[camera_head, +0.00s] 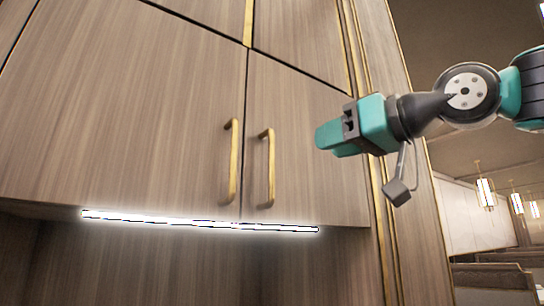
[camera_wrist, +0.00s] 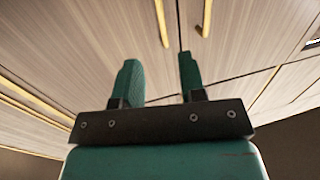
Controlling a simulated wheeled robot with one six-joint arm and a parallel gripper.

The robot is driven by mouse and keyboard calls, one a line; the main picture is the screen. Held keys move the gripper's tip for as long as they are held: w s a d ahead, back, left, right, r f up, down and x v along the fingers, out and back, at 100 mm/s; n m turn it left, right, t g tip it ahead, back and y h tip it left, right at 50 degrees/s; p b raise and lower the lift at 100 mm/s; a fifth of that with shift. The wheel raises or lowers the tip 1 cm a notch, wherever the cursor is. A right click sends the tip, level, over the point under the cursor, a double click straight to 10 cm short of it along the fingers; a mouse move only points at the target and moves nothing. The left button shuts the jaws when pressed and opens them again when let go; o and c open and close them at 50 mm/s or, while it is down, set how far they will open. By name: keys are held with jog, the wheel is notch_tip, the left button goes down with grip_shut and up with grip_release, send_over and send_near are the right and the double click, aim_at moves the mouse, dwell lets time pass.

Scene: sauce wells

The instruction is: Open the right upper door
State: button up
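The right upper door (camera_head: 310,185) is a brown wood-grain panel in the head view, shut and flush with its neighbours. Its gold bar handle (camera_head: 268,168) stands upright near the door's left edge. My teal gripper (camera_head: 330,138) is in front of this door, to the right of the handle and apart from it. In the wrist view the two fingers (camera_wrist: 161,75) are spread with an empty gap between them. Two gold handles show beyond the fingertips there, one at the top middle (camera_wrist: 161,22) and one further right (camera_wrist: 207,18); I cannot tell which belongs to the right door.
The left upper door (camera_head: 130,110) is shut, with its own gold handle (camera_head: 231,163) close beside the right one. A bright light strip (camera_head: 200,222) runs under the doors. A gold-trimmed side panel (camera_head: 385,230) stands at the right. Open room with hanging lamps (camera_head: 485,190) lies beyond.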

aim_at(273, 160)
jog(key=p+x, duration=0.5)
jog(key=x, duration=0.8)
jog(key=shift+w+a+p, duration=0.15)
jog(key=shift+a+p, duration=0.05)
jog(key=shift+p, duration=0.2)
jog(key=shift+w+a+f, duration=0.1)
jog(key=shift+w+a, duration=0.15)
jog(key=shift+w, duration=0.05)
jog(key=shift+c, duration=0.3)
grip_shut()
